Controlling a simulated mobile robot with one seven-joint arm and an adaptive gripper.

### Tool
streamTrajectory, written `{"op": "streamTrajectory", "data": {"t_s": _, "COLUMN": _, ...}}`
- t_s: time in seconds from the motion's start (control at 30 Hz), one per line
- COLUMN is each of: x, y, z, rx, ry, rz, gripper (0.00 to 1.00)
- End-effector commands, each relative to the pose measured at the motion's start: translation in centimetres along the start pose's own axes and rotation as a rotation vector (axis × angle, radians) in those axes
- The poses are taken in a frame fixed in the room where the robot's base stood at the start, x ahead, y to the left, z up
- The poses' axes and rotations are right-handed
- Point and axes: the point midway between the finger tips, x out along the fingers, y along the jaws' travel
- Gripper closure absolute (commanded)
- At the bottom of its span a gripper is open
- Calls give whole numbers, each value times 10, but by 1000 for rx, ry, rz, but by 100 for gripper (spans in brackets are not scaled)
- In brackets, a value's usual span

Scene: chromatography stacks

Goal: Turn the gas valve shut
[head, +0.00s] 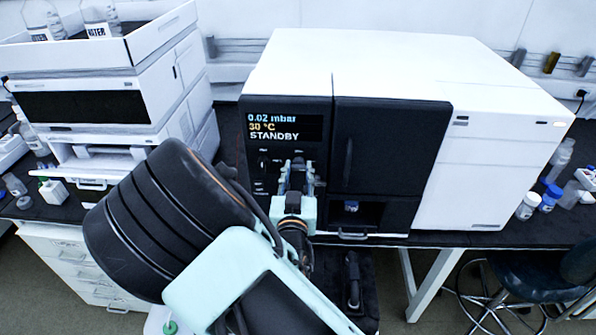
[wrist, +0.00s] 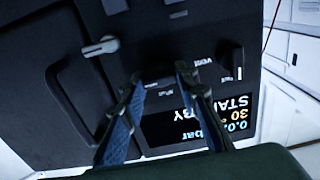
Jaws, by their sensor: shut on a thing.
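The dark instrument front with its controls fills the wrist view, upside down. My gripper (wrist: 158,76) has its two blue-grey fingers against this panel, shut on a dark valve handle (wrist: 157,72) that is mostly lost against the black front. The labels beside it are too small to read surely. A grey lever (wrist: 101,46) stands to the left of the fingers. A black knob (wrist: 231,60) stands to the right, near a label that looks like "vent". In the head view my gripper (head: 297,172) is at the panel below the display, and it hides the handle.
The display (head: 285,127) reads 0.02 mbar, 30 °C, STANDBY. A black door with a handle (head: 348,160) is right of my gripper. A white stacked instrument (head: 150,55) stands at left. Small bottles (head: 528,207) stand on the bench at right.

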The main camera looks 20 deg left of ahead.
Motion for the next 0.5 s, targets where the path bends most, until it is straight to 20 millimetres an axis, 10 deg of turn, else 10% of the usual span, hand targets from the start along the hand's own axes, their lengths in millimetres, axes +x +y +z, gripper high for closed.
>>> {"op": "streamTrajectory", "data": {"t_s": 0.5, "x": 0, "y": 0, "z": 1, "rx": -323, "ry": 0, "rz": -1, "gripper": 96}}
